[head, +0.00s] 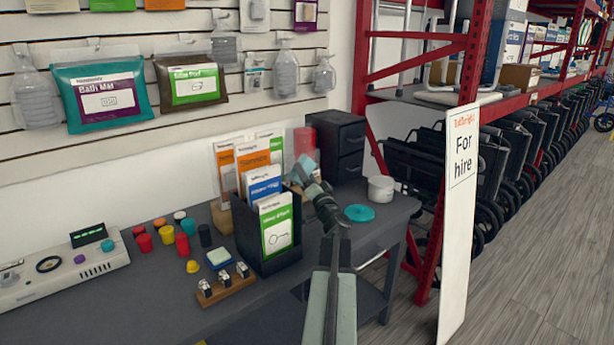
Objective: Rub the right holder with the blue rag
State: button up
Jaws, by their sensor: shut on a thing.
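My gripper (303,181), at the end of my raised arm, is shut on a pale blue cloth (306,163), which looks like the blue rag. It is beside the right edge of the leaflets in the black holder (287,262); I cannot tell whether the cloth touches anything. The black holder stands on the grey table with green, blue and orange leaflets. A brown holder (222,218) is partly hidden behind it to the left, so the black one is the right of these two.
On the grey table (150,300) are a wooden rack (227,290), a blue-white sponge (219,258), several coloured pots, a control box (60,275), black drawers (338,145), a white tub (381,188) and a teal disc (359,213). A "For hire" sign (460,220) stands right.

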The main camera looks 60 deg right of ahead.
aim_at(312, 171)
jog(key=shift+w+d, duration=0.25)
jog(key=shift+w, duration=0.55)
jog(key=shift+s+d, duration=0.25)
jog(key=shift+d, duration=0.4)
jog(key=shift+s+d, duration=0.25)
jog(key=shift+d, duration=0.35)
jog(key=shift+s+d, duration=0.25)
jog(key=shift+d, duration=0.4)
jog(key=shift+w, duration=0.1)
jog(key=shift+w, duration=0.1)
jog(key=shift+w+a, duration=0.25)
jog(key=shift+a, duration=0.75)
jog(key=shift+w+a, duration=0.25)
jog(key=shift+a, duration=0.75)
